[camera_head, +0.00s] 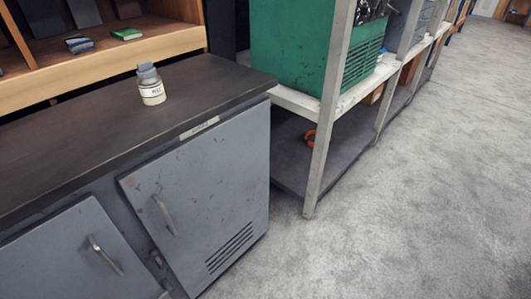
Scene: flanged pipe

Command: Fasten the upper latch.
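A grey cabinet door (200,200) with a vent grille and a bar handle (164,214) stands under a dark worktop. It looks shut or nearly shut; I cannot tell which. Left of its lower edge is a small metal fitting (155,258), possibly a latch, and I cannot tell whether it is fastened. Another small fitting (166,291) sits below it, cut by the bottom edge of the picture. No flanged pipe shows. My gripper is not in view.
A labelled bottle (150,86) stands on the worktop (95,120). A second door (65,250) with a handle is at lower left. Metal shelving (325,110) with a green machine (290,50) stands to the right. The grey floor (420,200) at right is clear.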

